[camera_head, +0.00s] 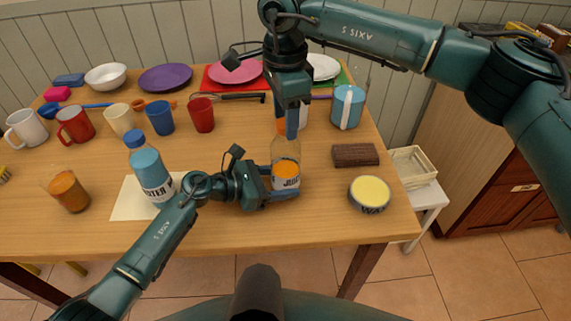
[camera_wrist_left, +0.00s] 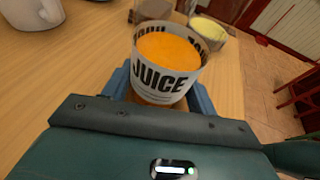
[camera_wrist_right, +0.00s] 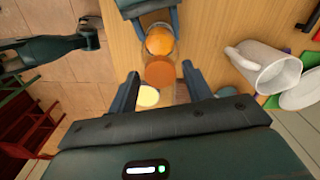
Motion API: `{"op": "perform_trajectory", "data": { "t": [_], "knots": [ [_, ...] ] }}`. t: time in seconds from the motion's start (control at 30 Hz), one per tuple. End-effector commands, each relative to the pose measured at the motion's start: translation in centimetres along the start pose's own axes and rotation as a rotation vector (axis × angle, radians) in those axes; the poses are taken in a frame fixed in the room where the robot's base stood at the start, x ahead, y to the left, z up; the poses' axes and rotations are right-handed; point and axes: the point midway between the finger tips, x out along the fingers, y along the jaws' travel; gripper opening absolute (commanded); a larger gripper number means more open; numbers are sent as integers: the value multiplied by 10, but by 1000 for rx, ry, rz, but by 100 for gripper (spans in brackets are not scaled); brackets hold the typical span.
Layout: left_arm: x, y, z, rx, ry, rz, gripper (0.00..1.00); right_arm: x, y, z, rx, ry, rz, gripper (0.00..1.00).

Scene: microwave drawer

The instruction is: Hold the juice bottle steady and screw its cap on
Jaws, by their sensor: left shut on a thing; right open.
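The clear juice bottle (camera_head: 286,176) stands upright near the table's front edge, with orange juice behind its JUICE label. My left gripper (camera_head: 284,192) is shut around its lower part; the left wrist view shows the label (camera_wrist_left: 168,80) between the fingers. An orange cap (camera_head: 281,126) is at the bottle's top, and it also shows in the right wrist view (camera_wrist_right: 160,73). My right gripper (camera_head: 291,122) points down from above, open, with its fingers (camera_wrist_right: 160,80) on either side of the cap and apart from it. Whether the cap is threaded cannot be told.
A blue water bottle (camera_head: 150,168) and an orange-filled glass (camera_head: 69,191) stand at left. A yellow-topped tin (camera_head: 370,194) and a brown block (camera_head: 355,155) are at right. A white mug (camera_wrist_right: 268,66) stands close behind the bottle. Several cups and plates line the back.

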Motion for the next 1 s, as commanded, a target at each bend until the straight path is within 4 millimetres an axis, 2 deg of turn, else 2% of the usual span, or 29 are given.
{"op": "perform_trajectory", "data": {
  "t": [0.23,0.43,0.67,0.9,1.0],
  "knots": [
    [0,0,-1,0,1,1,17,0,0,0,-169,0,0,49],
    [0,0,-1,0,1,1,17,0,0,0,-417,0,-1,49],
    [0,0,-1,0,1,1,17,0,0,0,-569,0,-1,49],
    [0,0,-1,0,1,1,17,0,0,0,-849,0,-1,49],
    [0,0,-1,0,1,1,17,0,0,0,-888,0,-1,49]
  ]
}}
